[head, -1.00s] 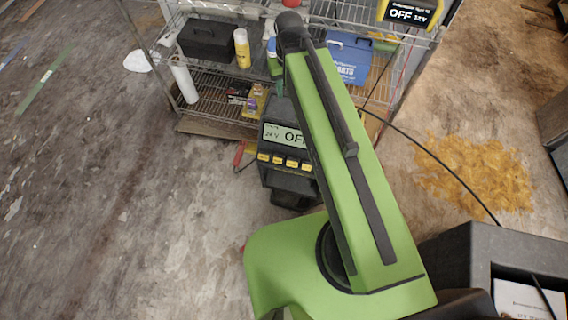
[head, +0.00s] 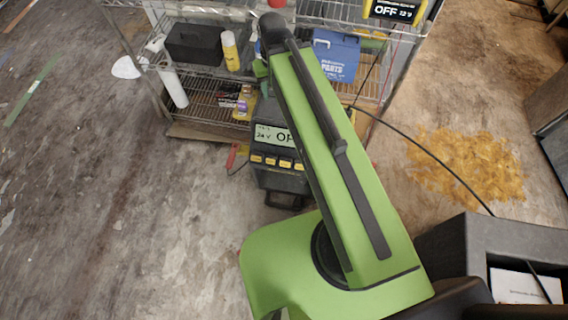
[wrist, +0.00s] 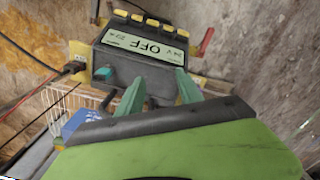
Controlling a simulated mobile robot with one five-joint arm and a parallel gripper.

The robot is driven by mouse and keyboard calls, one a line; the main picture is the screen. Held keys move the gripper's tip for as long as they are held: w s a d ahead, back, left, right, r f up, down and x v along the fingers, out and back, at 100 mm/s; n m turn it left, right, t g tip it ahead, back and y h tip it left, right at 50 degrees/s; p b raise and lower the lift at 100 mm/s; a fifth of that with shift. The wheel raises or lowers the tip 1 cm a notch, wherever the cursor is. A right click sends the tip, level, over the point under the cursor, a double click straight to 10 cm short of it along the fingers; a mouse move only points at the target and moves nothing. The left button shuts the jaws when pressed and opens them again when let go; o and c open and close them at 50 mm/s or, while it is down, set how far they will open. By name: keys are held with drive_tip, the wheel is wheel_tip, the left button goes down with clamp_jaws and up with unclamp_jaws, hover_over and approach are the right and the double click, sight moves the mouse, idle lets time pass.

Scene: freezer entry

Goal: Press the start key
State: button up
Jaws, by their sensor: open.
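The dark charger box (head: 282,180) stands on the floor in front of the shelf. Its pale display (head: 272,136) reads 24 V and OFF, partly covered by my arm. A row of several yellow keys (head: 271,161) lies below the display; their labels are too small to read. In the wrist view the display (wrist: 146,46) shows OFF and 24 V, with the yellow keys (wrist: 137,17) along the far edge. My gripper (wrist: 158,92) is open and empty, its two green fingers by the box's near side, apart from the keys. In the head view my arm mostly hides it.
The wire shelf (head: 205,92) behind holds a black case (head: 195,43), a yellow bottle (head: 230,50) and a blue parts box (head: 337,55). Another OFF display (head: 395,11) is at upper right. A black cable (head: 430,152) crosses the floor at right. The left floor is open.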

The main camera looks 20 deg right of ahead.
drive_tip(key=shift+c, duration=0.4)
drive_tip(key=shift+s, duration=0.1)
clamp_jaws()
idle(1.3)
